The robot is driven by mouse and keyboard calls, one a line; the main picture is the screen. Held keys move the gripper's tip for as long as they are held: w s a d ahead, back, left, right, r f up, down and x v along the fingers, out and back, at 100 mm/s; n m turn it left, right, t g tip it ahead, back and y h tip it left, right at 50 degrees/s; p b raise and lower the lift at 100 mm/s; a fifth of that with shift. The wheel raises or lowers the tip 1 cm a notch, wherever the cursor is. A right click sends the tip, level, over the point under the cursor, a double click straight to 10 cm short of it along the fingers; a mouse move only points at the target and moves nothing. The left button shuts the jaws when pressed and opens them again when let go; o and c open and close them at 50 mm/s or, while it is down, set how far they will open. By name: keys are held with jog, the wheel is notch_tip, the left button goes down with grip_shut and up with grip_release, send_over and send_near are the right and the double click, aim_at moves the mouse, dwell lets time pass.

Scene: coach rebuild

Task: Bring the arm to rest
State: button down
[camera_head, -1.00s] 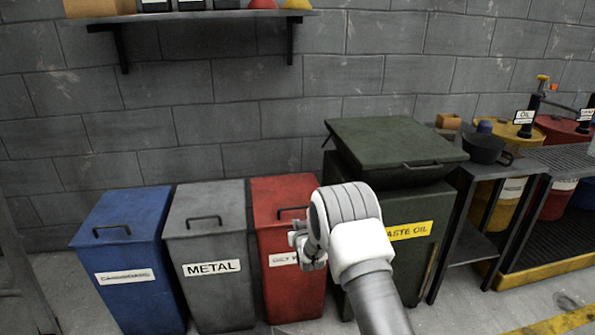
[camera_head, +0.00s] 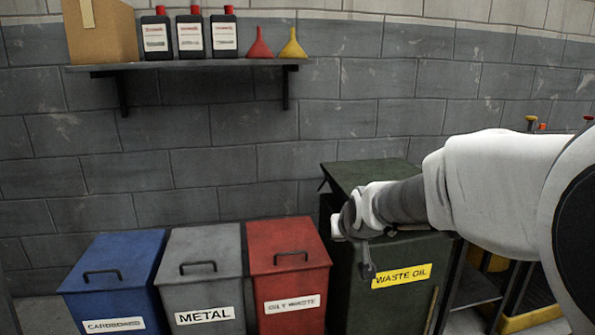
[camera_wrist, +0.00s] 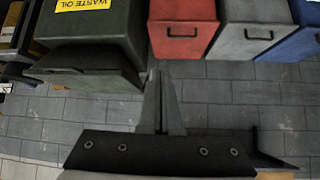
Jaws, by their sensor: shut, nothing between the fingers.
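My arm reaches in from the right edge of the head view, and my gripper (camera_head: 369,272) hangs at its end in front of the green waste oil container (camera_head: 345,240). The gripper is small and partly hidden by my wrist in that view. In the wrist view, the two fingers of my gripper (camera_wrist: 161,85) lie together, shut and empty. The wrist view is upside down and shows the green container (camera_wrist: 95,30) at top left, with bare wall beyond the fingertips. I cannot tell how far the fingers are from the container.
Blue (camera_head: 115,275), grey metal (camera_head: 203,270) and red oily waste (camera_head: 289,260) bins stand left of my gripper. A wall shelf (camera_head: 190,66) above holds a cardboard box (camera_head: 100,32), bottles and a red and a yellow funnel. A dark rack stands at right, largely behind my arm.

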jog(key=s+d+r+g, duration=0.1)
jog(key=s+d+g, duration=0.1)
jog(key=s, duration=1.3)
jog(key=s+d+g, duration=0.2)
jog(key=s+d, duration=0.1)
jog(key=s, duration=1.2)
notch_tip(320, 180, up, 26)
jog(key=p, duration=2.6)
jog(key=shift+w+a+f+m+h, duration=0.2)
jog(key=shift+f+m+h, duration=0.1)
jog(key=shift+h, duration=0.1)
jog(key=shift+d, duration=0.15)
